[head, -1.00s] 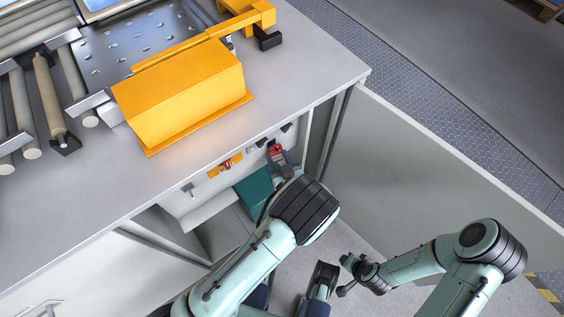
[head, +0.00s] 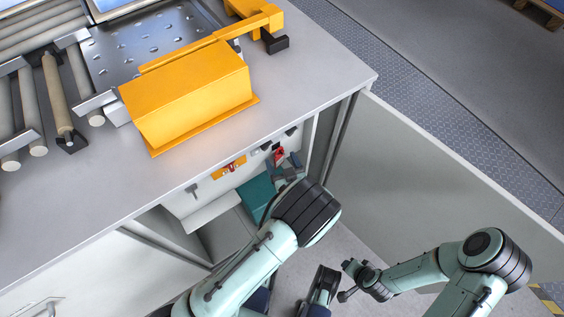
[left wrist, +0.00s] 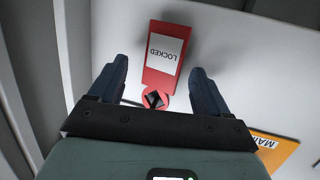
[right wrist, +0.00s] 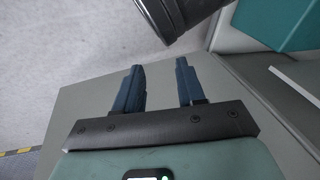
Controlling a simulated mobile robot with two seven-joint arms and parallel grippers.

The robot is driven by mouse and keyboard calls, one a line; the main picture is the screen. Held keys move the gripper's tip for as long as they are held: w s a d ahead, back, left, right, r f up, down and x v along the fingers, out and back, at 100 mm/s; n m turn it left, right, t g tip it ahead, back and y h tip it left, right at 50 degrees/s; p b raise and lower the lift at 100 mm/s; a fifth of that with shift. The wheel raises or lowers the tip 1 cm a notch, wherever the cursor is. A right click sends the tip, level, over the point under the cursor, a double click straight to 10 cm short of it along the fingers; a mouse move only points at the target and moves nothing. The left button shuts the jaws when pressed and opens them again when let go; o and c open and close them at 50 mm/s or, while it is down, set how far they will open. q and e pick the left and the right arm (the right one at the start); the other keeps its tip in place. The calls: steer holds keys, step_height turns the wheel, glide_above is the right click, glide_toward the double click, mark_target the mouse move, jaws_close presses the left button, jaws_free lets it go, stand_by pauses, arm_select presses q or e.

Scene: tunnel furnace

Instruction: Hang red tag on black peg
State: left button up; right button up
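The red tag (head: 279,154) is on the cabinet's inner panel below the counter. In the left wrist view the tag (left wrist: 165,55) shows a white "LOCKED" label, and a black peg (left wrist: 153,99) shows at the hole in its round end. The tag appears to hang on this peg. My left gripper (left wrist: 157,85) is open, with one finger on each side of the tag and a gap to both. It also shows beside the tag in the head view (head: 289,166). My right gripper (right wrist: 158,80) is open and empty, away from the panel.
An orange plate (head: 229,167) with a red part is on the panel left of the tag. A teal box (head: 257,196) sits below. The open grey door (head: 430,170) stands to the right. The yellow housing (head: 190,95) is on the counter above.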

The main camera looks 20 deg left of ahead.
arm_select(q)
steer(key=p+v, duration=0.2)
steer(key=v, duration=1.1)
steer(key=shift+s+p, duration=0.15)
steer(key=shift+p, duration=0.25)
arm_select(e)
steer(key=shift+g+y, duration=0.3)
steer(key=shift+g, duration=0.4)
steer(key=s+r, duration=0.1)
steer(key=s+a+r, duration=0.1)
steer(key=s, duration=0.1)
steer(key=s+a+r, duration=0.1)
steer(key=shift+s+a, duration=0.1)
steer(key=shift+s, duration=0.05)
arm_select(q)
steer(key=shift+d, duration=0.1)
